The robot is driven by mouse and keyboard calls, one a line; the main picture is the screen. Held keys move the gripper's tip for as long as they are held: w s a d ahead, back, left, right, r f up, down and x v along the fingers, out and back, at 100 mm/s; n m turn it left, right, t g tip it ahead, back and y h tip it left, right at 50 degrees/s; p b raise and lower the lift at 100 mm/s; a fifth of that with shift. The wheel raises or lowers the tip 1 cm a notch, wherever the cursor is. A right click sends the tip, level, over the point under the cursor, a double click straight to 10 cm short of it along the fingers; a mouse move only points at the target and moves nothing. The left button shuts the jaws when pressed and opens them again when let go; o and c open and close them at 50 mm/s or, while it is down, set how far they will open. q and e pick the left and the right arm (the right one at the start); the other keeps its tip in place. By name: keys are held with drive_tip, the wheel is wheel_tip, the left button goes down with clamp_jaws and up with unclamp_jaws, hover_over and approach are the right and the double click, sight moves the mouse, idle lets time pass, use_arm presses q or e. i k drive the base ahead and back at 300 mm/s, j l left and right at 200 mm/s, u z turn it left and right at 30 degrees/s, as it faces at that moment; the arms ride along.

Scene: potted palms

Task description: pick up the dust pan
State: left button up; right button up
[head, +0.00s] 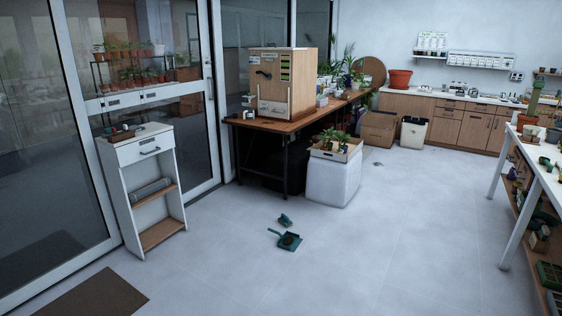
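A dark green dust pan (287,241) lies on the grey floor near the middle of the head view. A small brown patch shows in it, and its short handle points to the upper left. A small green object (285,220), which looks like a hand brush, lies on the floor just behind it, apart from the pan. Neither of my grippers shows in this view.
A narrow white cabinet (141,160) stands left, by the glass doors. A wooden-topped table (310,119) and a white bin carrying a plant box (333,178) stand behind the pan. A white table (543,182) is at right. The floor (400,235) between is open.

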sight(290, 241)
drive_tip(key=i+u, duration=0.2)
drive_tip(key=i, duration=0.75)
drive_tip(key=i+l+u, duration=0.15)
drive_tip(key=i, duration=0.8)
